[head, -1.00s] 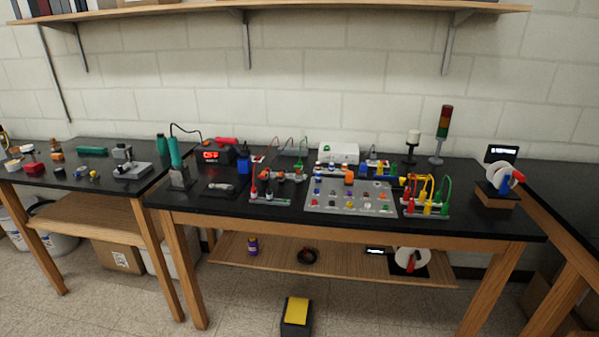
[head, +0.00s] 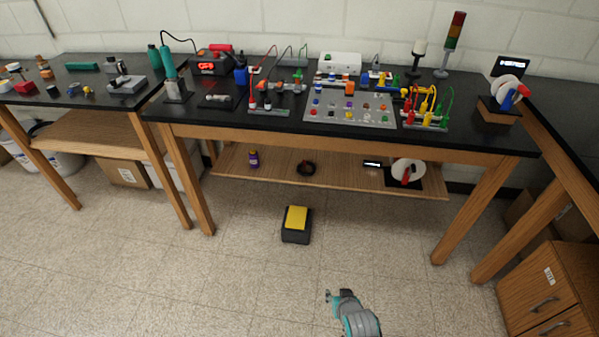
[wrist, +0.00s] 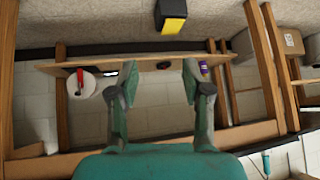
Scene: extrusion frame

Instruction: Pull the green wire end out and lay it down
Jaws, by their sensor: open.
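A green wire (head: 449,98) arcs at the right end of the black bench, beside yellow and red wires on a small terminal rack (head: 423,124). Its ends are too small to make out clearly. My gripper (head: 332,295) is low in front of the bench, over the floor and far from the wires. In the wrist view my gripper (wrist: 153,80) is open, with nothing between its fingers. No wire can be made out in the wrist view.
A grey panel (head: 350,108) with several coloured parts lies left of the rack. A reel (head: 508,90) on a wooden block stands to its right. A yellow-topped black box (head: 296,222) is on the floor. A lower shelf (head: 335,175) runs under the bench. The near floor is clear.

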